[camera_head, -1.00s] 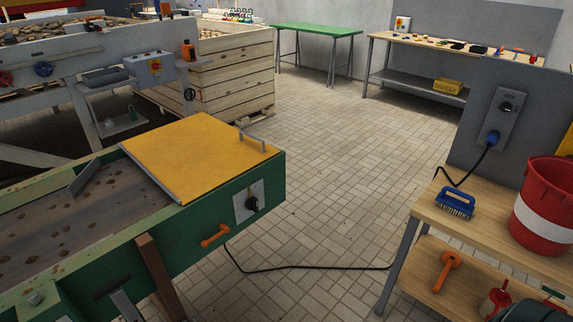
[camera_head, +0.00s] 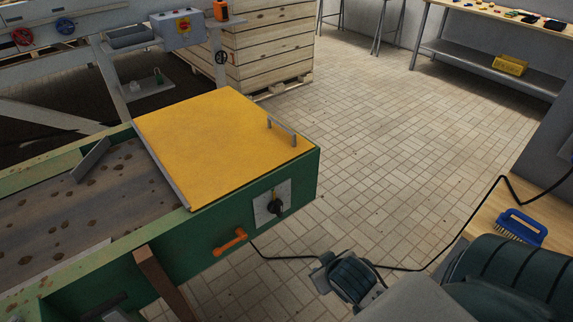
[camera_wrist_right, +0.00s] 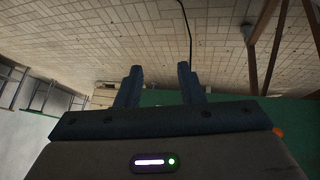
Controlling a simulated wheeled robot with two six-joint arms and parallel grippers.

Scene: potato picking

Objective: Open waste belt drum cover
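The drum cover is a flat yellow plate (camera_head: 225,145) lying closed over the end of the green waste belt machine (camera_head: 215,225). A grey bar handle (camera_head: 282,130) stands on the cover near its right edge. My right gripper (camera_head: 320,272) comes in from the lower right, over the floor in front of the machine's end and apart from the cover. In the right wrist view its two fingers (camera_wrist_right: 159,82) are spread with nothing between them. My left gripper is not in view.
The machine's side carries a black rotary switch (camera_head: 275,206) and an orange handle (camera_head: 230,241). A black cable (camera_head: 420,268) runs across the floor. A wooden bench with a blue brush (camera_head: 521,228) stands at right. The tiled floor beyond is clear.

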